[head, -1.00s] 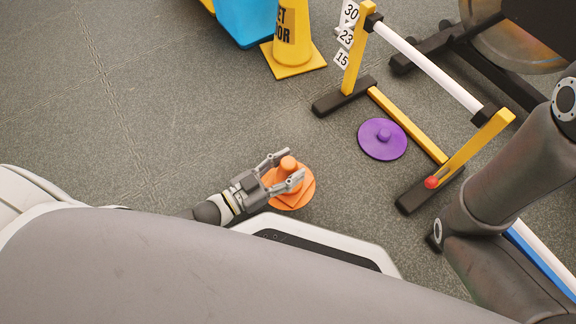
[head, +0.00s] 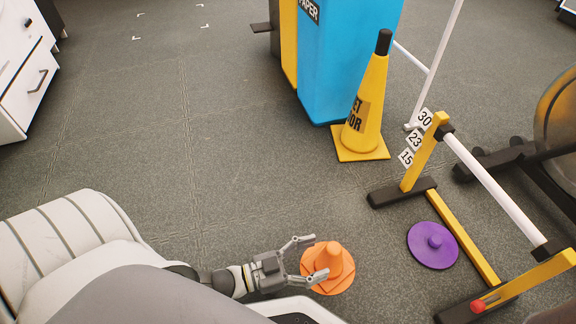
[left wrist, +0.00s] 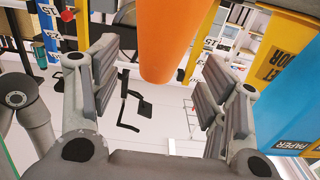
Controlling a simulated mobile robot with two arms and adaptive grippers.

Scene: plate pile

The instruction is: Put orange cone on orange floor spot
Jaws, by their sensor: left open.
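The orange cone (head: 329,262) stands upright on the round orange floor spot (head: 341,286), low in the middle of the head view. Its square base lies within the spot's disc. My left gripper (head: 317,257) is open, just left of the cone, with its fingertips spread on either side of the cone's near side. In the left wrist view the cone (left wrist: 164,40) shows large at top centre, beyond the spread fingers, with a gap on both sides. My right gripper is not in view.
A purple disc with a knob (head: 433,245) lies right of the cone. A yellow and white hurdle frame (head: 470,238) stands beyond it. A yellow wet-floor cone (head: 366,105) and a blue paper bin (head: 345,60) stand behind. The floor at left centre is clear.

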